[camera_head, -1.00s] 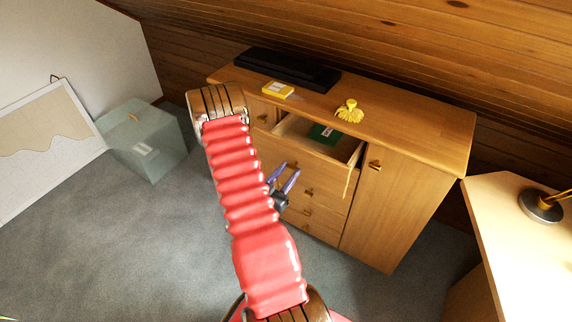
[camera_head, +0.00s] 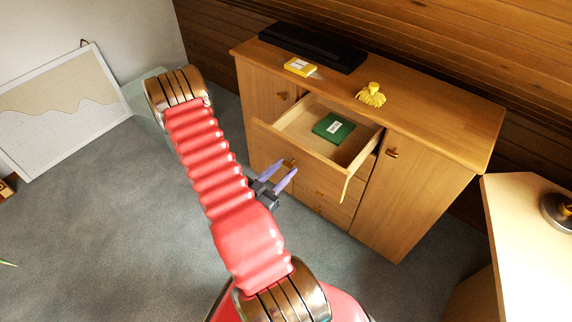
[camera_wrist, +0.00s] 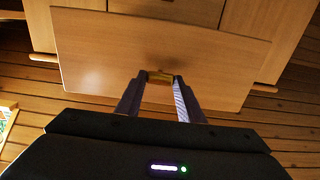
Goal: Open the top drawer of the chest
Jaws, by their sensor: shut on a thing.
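The wooden chest (camera_head: 415,205) stands against the timber wall. Its top drawer (camera_head: 297,128) is pulled well out, and its inside shows from above. A green box with a white label (camera_head: 334,127) lies in the drawer. My gripper (camera_head: 284,172) is in front of the drawer's front panel. In the wrist view, its two fingers (camera_wrist: 160,80) are closed on the small brass handle (camera_wrist: 160,76) of the drawer front (camera_wrist: 215,65). In the head view, the handle is partly hidden by the fingers.
A black flat box (camera_head: 313,47), a yellow box (camera_head: 300,67) and a yellow tassel-like thing (camera_head: 371,95) lie on the chest top. A desk (camera_head: 535,235) stands at the right. A framed board (camera_head: 60,110) leans at the left. Carpet (camera_head: 110,220) is clear in front.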

